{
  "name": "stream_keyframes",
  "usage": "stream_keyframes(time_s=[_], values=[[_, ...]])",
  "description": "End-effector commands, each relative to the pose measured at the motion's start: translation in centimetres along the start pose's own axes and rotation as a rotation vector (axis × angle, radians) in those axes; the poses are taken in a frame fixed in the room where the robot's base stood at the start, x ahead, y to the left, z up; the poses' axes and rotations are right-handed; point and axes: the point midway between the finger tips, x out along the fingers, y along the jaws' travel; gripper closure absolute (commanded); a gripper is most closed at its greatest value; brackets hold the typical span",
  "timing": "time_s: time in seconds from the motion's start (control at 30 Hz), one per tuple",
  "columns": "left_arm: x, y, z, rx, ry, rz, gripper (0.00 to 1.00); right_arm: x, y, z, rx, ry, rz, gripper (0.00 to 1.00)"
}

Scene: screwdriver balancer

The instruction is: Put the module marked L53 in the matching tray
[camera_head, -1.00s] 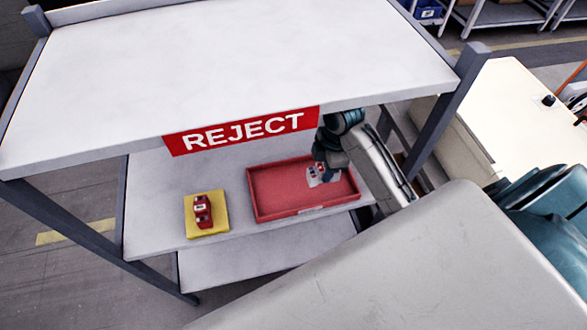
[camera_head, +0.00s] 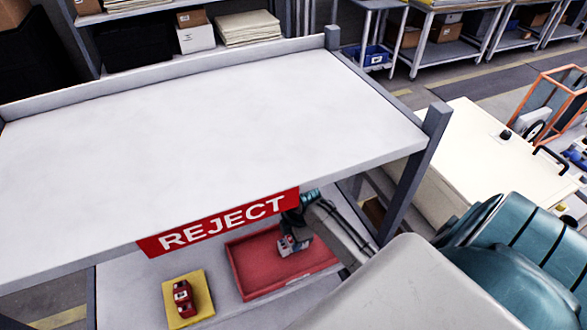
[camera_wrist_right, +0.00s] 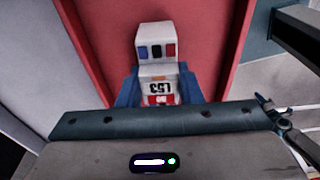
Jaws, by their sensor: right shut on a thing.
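The module marked L53 (camera_wrist_right: 156,73) is a pale block with dark blue, red and blue patches and a red label; its L53 print reads upside down in the right wrist view. My right gripper (camera_wrist_right: 157,92) is shut on it, with a blue finger on each side. In the head view, the right gripper (camera_head: 293,232) holds the module (camera_head: 289,246) over the red tray (camera_head: 250,270) on the shelf below the REJECT sign (camera_head: 222,224). I cannot tell whether the module touches the tray floor. My left gripper is not in view.
A yellow pad (camera_head: 201,287) with a red module (camera_head: 183,298) on it lies left of the tray. The white upper shelf (camera_head: 210,120) overhangs the tray from above.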

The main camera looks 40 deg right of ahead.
Motion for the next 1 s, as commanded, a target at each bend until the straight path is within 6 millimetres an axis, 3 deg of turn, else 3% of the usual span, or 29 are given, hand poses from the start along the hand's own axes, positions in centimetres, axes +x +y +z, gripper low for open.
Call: stream_keyframes(time_s=[0.17, 0.4, 0.43, 0.5, 0.53, 0.83, 1.0], values=[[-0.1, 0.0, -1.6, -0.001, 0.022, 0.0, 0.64, 0.5, 0.0, 0.0, -0.001, 0.0, 0.001, 1.0], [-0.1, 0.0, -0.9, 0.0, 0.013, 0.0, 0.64, 0.8, 0.0, 0.1, -0.001, 0.001, 0.0, 1.0], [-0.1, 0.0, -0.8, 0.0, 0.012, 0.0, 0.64, 0.7, 0.0, 0.1, -0.001, 0.001, 0.001, 0.62], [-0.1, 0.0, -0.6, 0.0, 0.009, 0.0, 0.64, 0.7, 0.0, 0.1, -0.001, 0.001, 0.0, 0.48], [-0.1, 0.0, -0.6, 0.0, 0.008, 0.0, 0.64, 0.7, 0.0, 0.1, -0.001, 0.0, 0.0, 0.46], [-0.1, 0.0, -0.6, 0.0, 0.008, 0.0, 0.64, 0.5, 0.0, 0.1, -0.001, 0.0, 0.0, 0.46], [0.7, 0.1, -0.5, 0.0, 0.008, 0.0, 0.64, -1.2, 0.1, 0.1, -0.003, 0.0, 0.004, 0.46]])
